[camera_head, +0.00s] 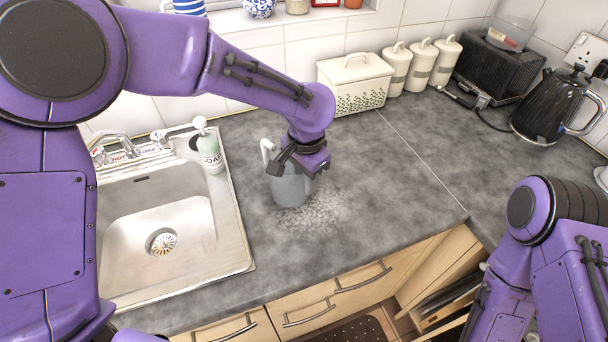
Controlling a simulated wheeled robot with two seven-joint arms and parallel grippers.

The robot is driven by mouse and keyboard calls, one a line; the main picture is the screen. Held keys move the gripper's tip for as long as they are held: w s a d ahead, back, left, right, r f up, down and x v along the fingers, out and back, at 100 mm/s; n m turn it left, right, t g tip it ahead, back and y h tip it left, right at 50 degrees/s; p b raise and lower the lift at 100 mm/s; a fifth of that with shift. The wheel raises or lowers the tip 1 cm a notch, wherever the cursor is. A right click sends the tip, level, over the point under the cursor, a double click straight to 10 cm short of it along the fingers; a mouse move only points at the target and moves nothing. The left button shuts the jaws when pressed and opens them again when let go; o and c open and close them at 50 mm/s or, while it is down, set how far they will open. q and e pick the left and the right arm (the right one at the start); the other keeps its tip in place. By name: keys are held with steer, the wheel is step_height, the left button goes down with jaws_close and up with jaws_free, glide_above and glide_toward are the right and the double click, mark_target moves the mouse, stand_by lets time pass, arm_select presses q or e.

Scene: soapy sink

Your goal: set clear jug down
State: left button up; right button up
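The clear jug (291,190) looks grey and see-through and is upright over the worktop, right of the sink. A pale, handle-like loop (267,150) shows at its upper left. My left gripper (301,164) is at the jug's top, its dark fingers overlapping the rim. The fingertips are partly hidden, so I cannot tell whether they grip the jug. I see no clear gap between the jug's base and the worktop. My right arm is at the lower right, with its gripper out of view.
A pale speckled patch (318,212) lies on the grey worktop (390,185) by the jug. The steel sink (232,235) and soap bottle (210,152) are left. A white bread bin (355,82), canisters, a toaster (497,68) and a kettle (548,105) stand behind.

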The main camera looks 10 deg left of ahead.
arm_select(q)
step_height(320, 180, up, 12)
steer(key=b, duration=0.1)
steer(key=shift+s+d+r, duration=0.15)
steer(key=shift+d, duration=0.05)
stand_by(0.6)
